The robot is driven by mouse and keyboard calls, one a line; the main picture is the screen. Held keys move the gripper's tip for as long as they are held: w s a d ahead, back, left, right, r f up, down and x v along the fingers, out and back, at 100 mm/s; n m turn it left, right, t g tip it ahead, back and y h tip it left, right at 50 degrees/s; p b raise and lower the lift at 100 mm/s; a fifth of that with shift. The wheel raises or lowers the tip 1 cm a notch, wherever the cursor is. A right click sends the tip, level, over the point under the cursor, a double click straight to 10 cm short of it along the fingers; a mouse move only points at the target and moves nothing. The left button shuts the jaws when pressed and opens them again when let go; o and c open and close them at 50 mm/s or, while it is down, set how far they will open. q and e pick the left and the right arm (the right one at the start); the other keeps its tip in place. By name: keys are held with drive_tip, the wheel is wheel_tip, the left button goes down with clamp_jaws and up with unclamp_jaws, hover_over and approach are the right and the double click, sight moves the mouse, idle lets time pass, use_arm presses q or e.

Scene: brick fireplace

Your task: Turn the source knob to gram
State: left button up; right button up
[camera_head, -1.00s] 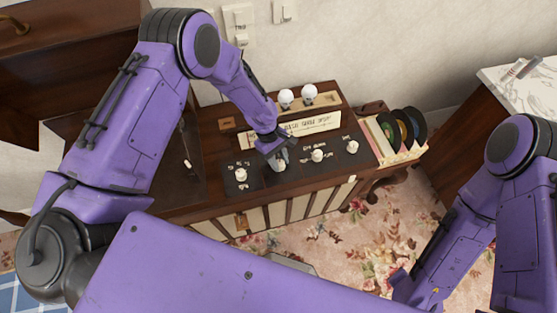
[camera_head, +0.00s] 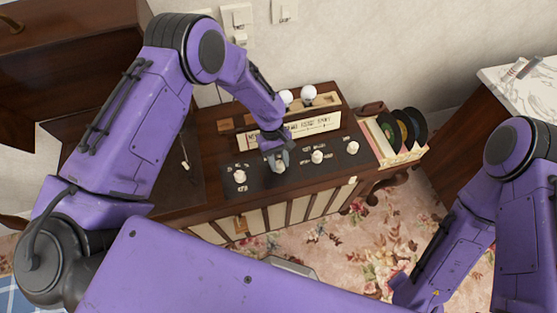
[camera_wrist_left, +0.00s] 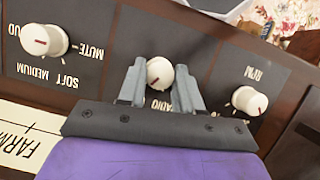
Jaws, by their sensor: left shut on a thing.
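The dark control panel (camera_head: 297,168) of a wooden radio cabinet carries several white knobs in a row. My left gripper (camera_head: 279,163) comes down from above onto the second knob from the left. In the left wrist view, its two grey fingers (camera_wrist_left: 160,88) stand on either side of this white source knob (camera_wrist_left: 160,72) and are shut on it. The knob's red mark points toward the bottom of that view, slightly left. A partly hidden label reading "ADIO" shows below it; its other labels are hidden. My right gripper is out of view.
In the left wrist view, an RPM knob (camera_wrist_left: 249,100) is to the right and a knob marked soft, medium and mute (camera_wrist_left: 44,40) to the left. Behind the panel are a lettered dial strip (camera_head: 304,127) and two white bulbs. A record rack (camera_head: 402,135) stands at right.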

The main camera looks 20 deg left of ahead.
use_arm(q)
drive_tip(key=o, duration=1)
drive_tip(key=shift+o, duration=0.2)
drive_tip(key=shift+r, duration=0.1)
drive_tip(key=shift+w+a+r, duration=0.1)
drive_tip(key=shift+w+r, duration=0.1)
drive_tip(key=shift+r, duration=0.1)
drive_tip(key=b+v, duration=0.1)
drive_tip(key=v, duration=0.8)
drive_tip(key=shift+r+b, duration=0.35)
drive_tip(key=shift+b, duration=0.05)
